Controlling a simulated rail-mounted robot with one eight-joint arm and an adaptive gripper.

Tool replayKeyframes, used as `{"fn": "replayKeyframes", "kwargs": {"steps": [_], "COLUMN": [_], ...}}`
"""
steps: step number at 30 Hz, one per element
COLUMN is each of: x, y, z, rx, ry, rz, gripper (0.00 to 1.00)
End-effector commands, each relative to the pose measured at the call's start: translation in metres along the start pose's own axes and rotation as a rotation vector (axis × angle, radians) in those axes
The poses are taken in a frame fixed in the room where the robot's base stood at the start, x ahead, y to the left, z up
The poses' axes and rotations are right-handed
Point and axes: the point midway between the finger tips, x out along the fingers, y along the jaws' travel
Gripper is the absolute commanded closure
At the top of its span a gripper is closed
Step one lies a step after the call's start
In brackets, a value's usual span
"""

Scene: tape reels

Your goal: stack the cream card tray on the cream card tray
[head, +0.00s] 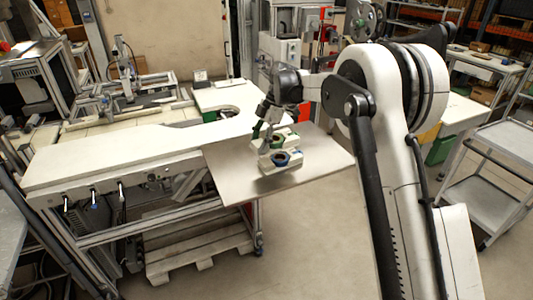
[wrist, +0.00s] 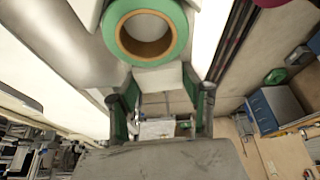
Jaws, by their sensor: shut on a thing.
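Two cream card trays show close together in the head view. One cream card tray (head: 292,140) carries a green-rimmed tape reel. The other cream card tray (head: 279,168) carries a blue-rimmed reel and sits nearer the camera on a grey board. My gripper (head: 264,135) is at the tray with the green reel and shut on it. In the wrist view that tray (wrist: 158,78) shows as a pale piece between my fingertips, under the green reel (wrist: 147,32). I cannot tell whether it is clear of the board. The blue reel's tray is not visible in the wrist view.
The grey board (head: 238,186) juts out at the right end of a long white bench (head: 110,156). Its surface around the trays is bare. A wooden pallet (head: 198,254) lies below. A metal trolley (head: 497,180) stands at right.

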Motion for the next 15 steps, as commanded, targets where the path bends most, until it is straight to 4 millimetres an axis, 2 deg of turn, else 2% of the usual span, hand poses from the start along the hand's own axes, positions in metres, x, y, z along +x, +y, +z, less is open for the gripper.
{"fn": "replayKeyframes", "kwargs": {"steps": [4, 10, 15], "x": [0.003, 0.009, 0.028], "y": [-0.004, -0.006, -0.005], "z": [0.020, 0.028, 0.036], "rx": [0.000, -0.001, -0.001], "ry": [0.000, 0.000, 0.000], "rz": [0.000, -0.001, -0.001], "gripper": [0.91, 0.91, 0.91]}}
